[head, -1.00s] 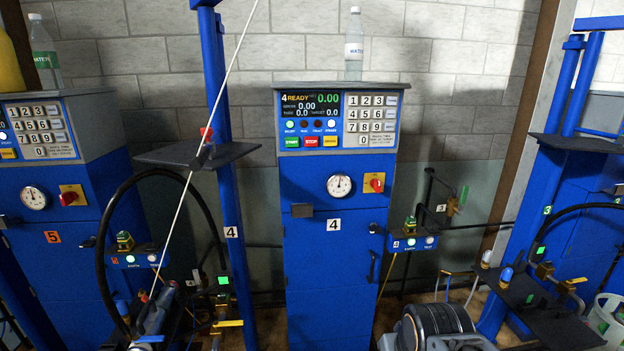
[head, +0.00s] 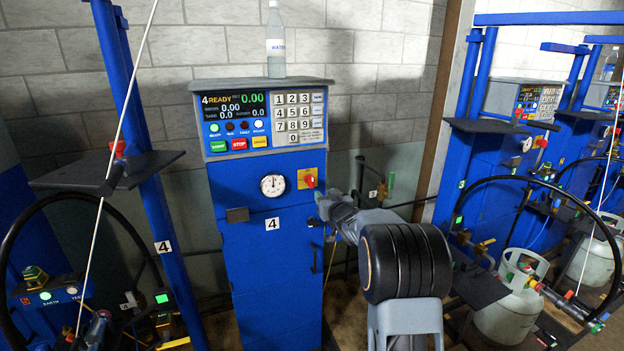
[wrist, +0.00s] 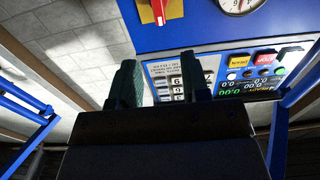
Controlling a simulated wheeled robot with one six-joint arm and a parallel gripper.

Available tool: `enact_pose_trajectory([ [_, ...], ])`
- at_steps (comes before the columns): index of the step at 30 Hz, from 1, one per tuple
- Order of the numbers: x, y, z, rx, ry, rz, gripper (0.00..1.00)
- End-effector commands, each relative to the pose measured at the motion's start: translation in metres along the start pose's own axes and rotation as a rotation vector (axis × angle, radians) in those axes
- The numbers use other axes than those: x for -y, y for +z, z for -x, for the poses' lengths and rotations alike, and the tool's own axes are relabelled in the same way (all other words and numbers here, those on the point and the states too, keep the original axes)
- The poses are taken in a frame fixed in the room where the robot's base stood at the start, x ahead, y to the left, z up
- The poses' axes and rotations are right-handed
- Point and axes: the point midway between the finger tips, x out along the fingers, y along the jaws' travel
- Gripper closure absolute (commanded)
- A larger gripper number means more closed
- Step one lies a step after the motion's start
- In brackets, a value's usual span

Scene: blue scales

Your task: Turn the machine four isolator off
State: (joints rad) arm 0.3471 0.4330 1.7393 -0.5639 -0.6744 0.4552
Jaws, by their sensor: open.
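The machine four isolator is a red knob (head: 310,181) on a yellow plate (head: 304,172), on the blue cabinet front right of the round gauge. In the upside-down wrist view the red handle (wrist: 158,11) shows at the top edge, upright in the picture and partly cut off. My gripper (head: 326,203) is close to the isolator, just below and right of it in the head view. In the wrist view its two dark fingers (wrist: 160,82) stand apart with nothing between them, and the isolator is beyond their tips. I see no contact with the knob.
The machine four cabinet (head: 265,265) carries a display and keypad panel (head: 263,122), a gauge (head: 272,185) and a water bottle (head: 276,45) on top. A blue post (head: 150,190) with a dark shelf stands left. More machines and gas cylinders (head: 505,310) stand right.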

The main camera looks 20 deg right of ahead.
Motion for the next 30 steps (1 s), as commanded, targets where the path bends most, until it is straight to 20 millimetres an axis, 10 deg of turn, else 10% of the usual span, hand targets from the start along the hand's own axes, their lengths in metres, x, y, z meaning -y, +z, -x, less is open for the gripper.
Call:
enact_pose_trajectory([
  [18, -0.001, -0.003, -0.103, -0.007, -0.004, -0.001, 0.57],
  [30, -0.001, -0.002, -0.131, -0.007, -0.004, -0.001, 0.57],
])
